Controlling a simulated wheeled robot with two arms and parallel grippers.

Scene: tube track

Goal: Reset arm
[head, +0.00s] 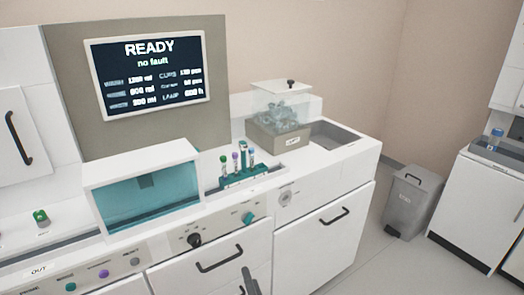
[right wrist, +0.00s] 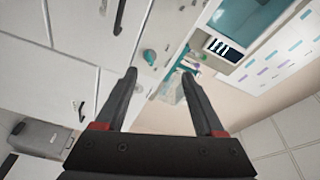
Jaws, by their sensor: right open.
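My right gripper (head: 250,280) shows only as a dark finger at the bottom edge of the head view, in front of the lower cabinet front. In the right wrist view my right gripper (right wrist: 158,76) is open, with two dark fingers apart and nothing between them. The wrist view is tilted, and the counter and cabinet fronts lie beyond the fingers. A teal rack (head: 243,180) with several capped tubes stands on the counter, well away from the gripper. My left gripper is not in view.
A white machine with a teal window (head: 150,205) stands left of the rack. A clear-lidded box (head: 280,125) and a sink (head: 333,136) are to the right. Cabinet handles (head: 219,260) stick out in front.

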